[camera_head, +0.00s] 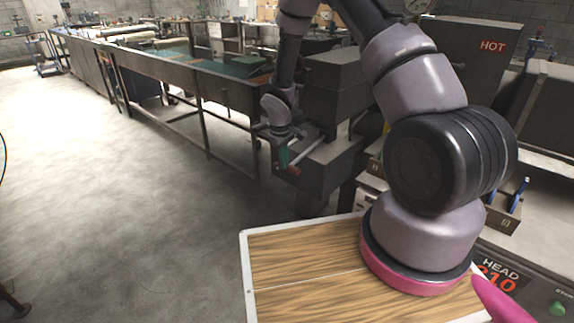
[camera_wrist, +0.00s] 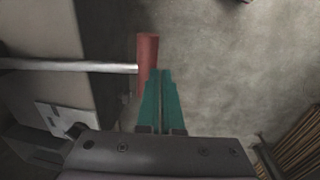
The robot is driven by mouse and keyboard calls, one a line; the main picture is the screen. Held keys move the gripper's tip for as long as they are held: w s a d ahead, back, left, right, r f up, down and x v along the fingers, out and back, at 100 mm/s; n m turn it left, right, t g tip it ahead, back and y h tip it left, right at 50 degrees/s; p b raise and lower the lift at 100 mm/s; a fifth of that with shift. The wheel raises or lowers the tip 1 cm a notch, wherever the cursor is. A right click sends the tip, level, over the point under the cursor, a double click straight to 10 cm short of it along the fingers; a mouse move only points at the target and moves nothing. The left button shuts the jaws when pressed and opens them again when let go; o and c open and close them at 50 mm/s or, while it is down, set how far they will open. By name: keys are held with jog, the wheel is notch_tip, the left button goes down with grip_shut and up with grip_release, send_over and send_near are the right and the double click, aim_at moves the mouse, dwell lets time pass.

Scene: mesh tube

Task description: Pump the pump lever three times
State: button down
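The pump lever is a grey metal rod (camera_wrist: 70,65) with a red handle (camera_wrist: 147,55). In the wrist view the rod enters from the left and the handle lies just past and slightly left of my fingertips. In the head view the red handle (camera_head: 293,170) shows at the front of a dark grey machine block (camera_head: 325,165). My gripper (camera_wrist: 159,75) has teal fingers lying side by side, shut with nothing visible between them. In the head view my gripper (camera_head: 284,160) is right at the handle. The left finger overlaps the handle's near end; I cannot tell whether they touch.
A wood-topped panel with a pale rim (camera_head: 247,275) is at the front, under my arm. A dark box marked HOT (camera_head: 480,65) stands at the back right. A long workbench (camera_head: 185,70) runs along the back left. The concrete floor at left is clear.

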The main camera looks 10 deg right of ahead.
jog(key=s+a+r, duration=0.1)
jog(key=a+r, duration=0.1)
jog(key=r, duration=0.3)
jog(key=s+a+r, duration=0.1)
jog(key=r, duration=0.5)
jog(key=shift+s+a+r, duration=0.15)
jog(key=shift+s+a, duration=0.15)
jog(key=shift+a, duration=0.1)
